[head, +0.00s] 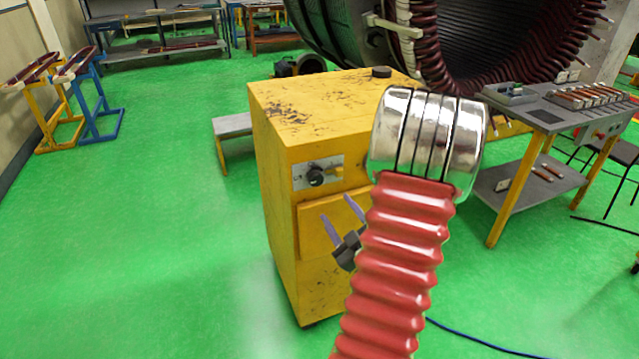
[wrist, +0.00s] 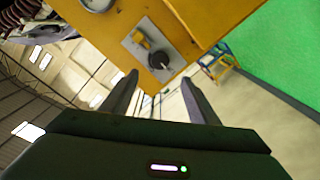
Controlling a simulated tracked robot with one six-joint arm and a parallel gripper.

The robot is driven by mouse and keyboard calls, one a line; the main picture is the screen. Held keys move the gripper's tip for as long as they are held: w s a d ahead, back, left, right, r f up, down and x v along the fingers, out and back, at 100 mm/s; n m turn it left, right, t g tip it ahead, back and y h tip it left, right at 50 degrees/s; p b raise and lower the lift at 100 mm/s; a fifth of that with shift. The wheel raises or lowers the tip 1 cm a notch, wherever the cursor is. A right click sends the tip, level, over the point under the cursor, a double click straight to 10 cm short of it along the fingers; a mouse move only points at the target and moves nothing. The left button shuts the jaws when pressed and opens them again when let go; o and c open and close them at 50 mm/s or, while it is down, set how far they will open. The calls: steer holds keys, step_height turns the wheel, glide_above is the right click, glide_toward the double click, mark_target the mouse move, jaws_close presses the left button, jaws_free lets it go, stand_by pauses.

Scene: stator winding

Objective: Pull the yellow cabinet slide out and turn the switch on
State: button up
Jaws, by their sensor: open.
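The yellow cabinet (head: 290,120) stands upright on the green floor, with chipped paint on top. A grey plate with a dark round switch knob (head: 316,176) sits on the upper part of its front. The yellow slide (head: 318,228) is below the plate; my arm hides its right part. My gripper (head: 340,214) is open and empty in front of the slide. In the wrist view, the cabinet (wrist: 215,15) appears rotated, with the switch knob (wrist: 158,61) beyond my two spread fingers (wrist: 160,92). I cannot tell whether the fingers touch the slide.
A large stator (head: 480,50) with dark red windings stands behind the cabinet. A grey-topped workbench (head: 545,110) with parts is at the right. A blue cable (head: 470,340) lies on the floor.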

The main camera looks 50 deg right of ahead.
mark_target(318, 181)
stand_by(0.3)
steer(key=x, duration=1.4)
steer(key=shift+a+r, duration=0.1)
steer(key=shift+c, duration=0.5)
steer(key=c, duration=0.9)
steer(key=shift+s+d, duration=0.1)
steer(key=shift+d, duration=0.15)
steer(key=shift+c, duration=0.3)
steer(key=shift+a, duration=0.15)
